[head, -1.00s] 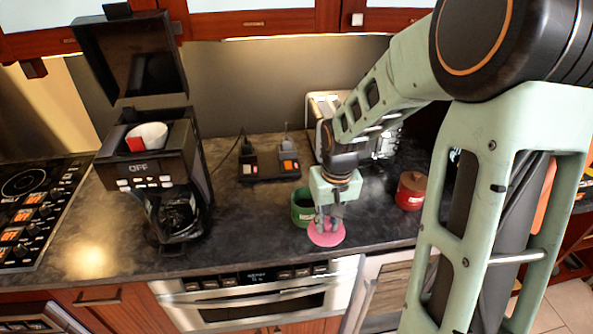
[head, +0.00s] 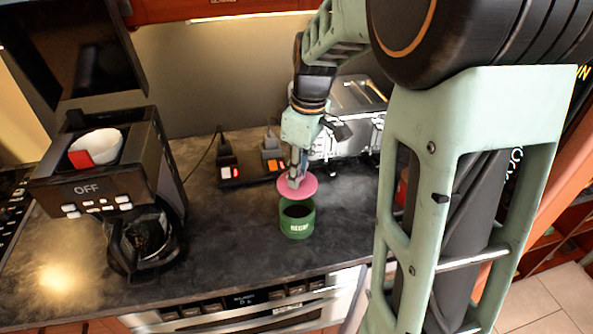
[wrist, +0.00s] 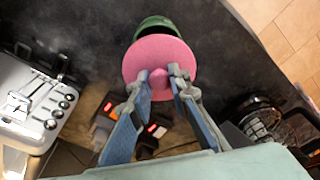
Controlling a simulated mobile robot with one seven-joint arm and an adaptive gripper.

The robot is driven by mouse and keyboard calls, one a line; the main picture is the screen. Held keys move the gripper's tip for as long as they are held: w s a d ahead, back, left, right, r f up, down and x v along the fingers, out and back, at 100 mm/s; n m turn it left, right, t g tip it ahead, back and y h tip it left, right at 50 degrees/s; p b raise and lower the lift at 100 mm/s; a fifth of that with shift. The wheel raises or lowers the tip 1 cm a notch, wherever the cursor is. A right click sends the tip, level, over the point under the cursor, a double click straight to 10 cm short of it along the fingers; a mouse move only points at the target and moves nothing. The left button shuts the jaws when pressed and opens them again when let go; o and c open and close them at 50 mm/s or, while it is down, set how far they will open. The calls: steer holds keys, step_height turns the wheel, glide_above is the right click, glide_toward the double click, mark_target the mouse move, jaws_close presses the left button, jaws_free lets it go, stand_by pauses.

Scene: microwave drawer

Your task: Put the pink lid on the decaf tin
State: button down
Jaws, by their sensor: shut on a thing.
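The pink lid (head: 306,186) is a round disc with a knob, held by my gripper (head: 294,180). In the wrist view the fingers (wrist: 159,74) close on the knob of the lid (wrist: 150,51). The open green tin (head: 297,227) stands upright on the counter with pale lettering that is hard to read. In the head view the lid hangs above the tin's far edge, apart from it, and the dark opening shows. In the wrist view the tin (wrist: 155,22) peeks out past the lid, which hides most of it.
A coffee maker (head: 95,190) with a glass pot stands at left. Behind the lid are a power strip with lit red switches (head: 228,172) and a metal toaster (head: 345,140). A red canister (head: 402,190) is mostly hidden by my arm. Counter left of the tin is clear.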

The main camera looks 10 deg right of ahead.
mark_target(297, 191)
steer(key=shift+f+b, duration=2.25)
steer(key=shift+f, duration=0.7)
steer(key=shift+f+b, duration=0.45)
steer(key=shift+f, duration=0.05)
stand_by(0.4)
steer(key=c, duration=1.2)
jaws_free()
steer(key=shift+c, duration=0.2)
steer(key=shift+r, duration=0.1)
steer(key=shift+r+p, duration=2.6)
steer(key=shift+r, duration=0.9)
